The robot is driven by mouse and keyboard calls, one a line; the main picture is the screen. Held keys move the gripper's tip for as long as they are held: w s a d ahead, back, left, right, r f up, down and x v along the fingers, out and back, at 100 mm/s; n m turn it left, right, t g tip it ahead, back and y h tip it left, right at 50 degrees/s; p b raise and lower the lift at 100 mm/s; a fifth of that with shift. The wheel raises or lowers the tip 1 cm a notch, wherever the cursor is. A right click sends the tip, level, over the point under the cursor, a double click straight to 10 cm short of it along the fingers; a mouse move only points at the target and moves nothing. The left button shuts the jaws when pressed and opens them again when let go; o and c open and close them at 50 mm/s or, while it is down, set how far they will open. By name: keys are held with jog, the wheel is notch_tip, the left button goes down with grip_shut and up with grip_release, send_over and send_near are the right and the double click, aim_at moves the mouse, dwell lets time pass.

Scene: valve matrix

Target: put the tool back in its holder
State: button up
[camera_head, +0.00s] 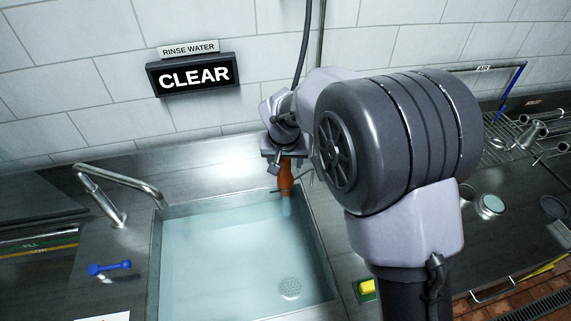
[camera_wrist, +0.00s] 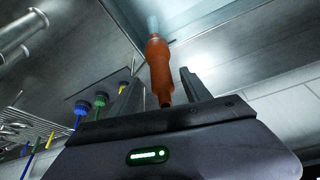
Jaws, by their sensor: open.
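The tool appears to be the orange-handled piece (camera_head: 286,178) with a pale blue lower end, hanging upright over the sink's back right. It also shows in the wrist view (camera_wrist: 159,70), its handle lying between the two spread fingers. My gripper (camera_head: 285,160) is above it, partly hidden by my arm in the head view. In the wrist view my gripper (camera_wrist: 160,78) is open, with a gap beside the handle on the right. A dark bar (camera_head: 255,191) shows beside the handle; I cannot tell whether it is the holder.
The water-filled sink (camera_head: 155,262) lies below. A metal faucet (camera_head: 118,188) and a blue handle (camera_head: 109,267) stand at its left. A CLEAR sign (camera_head: 194,75) is on the tiled wall. A rack (camera_head: 505,145) and round lids (camera_head: 490,205) are at right.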

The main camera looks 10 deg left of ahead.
jog(key=p+v, duration=0.1)
jog(key=v, duration=1.2)
jog(key=shift+r+p, duration=0.3)
jog(key=shift+p, duration=0.1)
